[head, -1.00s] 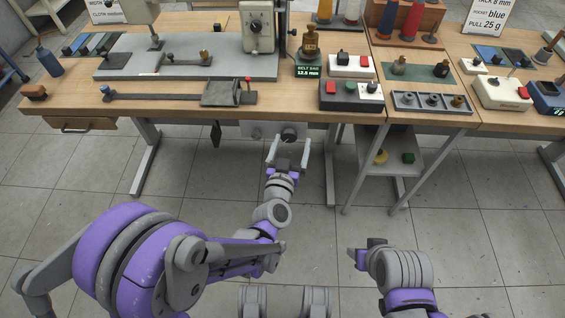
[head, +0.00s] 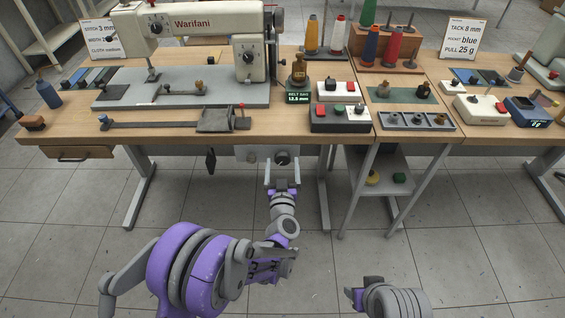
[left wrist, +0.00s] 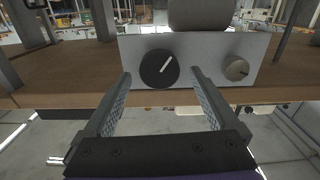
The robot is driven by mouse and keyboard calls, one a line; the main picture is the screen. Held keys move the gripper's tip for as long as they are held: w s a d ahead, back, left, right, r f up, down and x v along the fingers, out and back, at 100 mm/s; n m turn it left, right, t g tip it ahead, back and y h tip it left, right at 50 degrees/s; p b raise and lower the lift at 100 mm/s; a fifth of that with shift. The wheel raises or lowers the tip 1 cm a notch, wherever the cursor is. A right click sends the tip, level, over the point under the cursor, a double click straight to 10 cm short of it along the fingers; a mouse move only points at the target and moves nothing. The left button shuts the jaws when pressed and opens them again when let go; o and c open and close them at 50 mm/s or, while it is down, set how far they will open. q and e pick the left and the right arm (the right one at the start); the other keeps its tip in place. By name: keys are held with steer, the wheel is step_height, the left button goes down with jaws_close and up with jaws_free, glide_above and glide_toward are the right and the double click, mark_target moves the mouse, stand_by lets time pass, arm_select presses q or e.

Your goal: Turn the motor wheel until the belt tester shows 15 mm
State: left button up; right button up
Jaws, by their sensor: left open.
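The motor box (head: 252,153) hangs under the front edge of the sewing table, with a dark round wheel (head: 283,158) on its face. My left gripper (head: 282,166) is open in front of the wheel. In the left wrist view its fingers (left wrist: 161,76) stand to either side of the wheel, apart from it. The belt tester display (head: 297,98) reads 12.5 mm. What seems to be my right gripper (head: 357,298) shows low at the right, its jaws unclear.
The sewing machine (head: 200,22) stands on the table above the motor. A pedal-like dark plate (head: 210,160) hangs left of the motor box. A shelf cart (head: 385,185) stands to the right. The floor in front is clear.

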arm_select(q)
steer(key=shift+w, duration=0.65)
steer(key=c, duration=1.4)
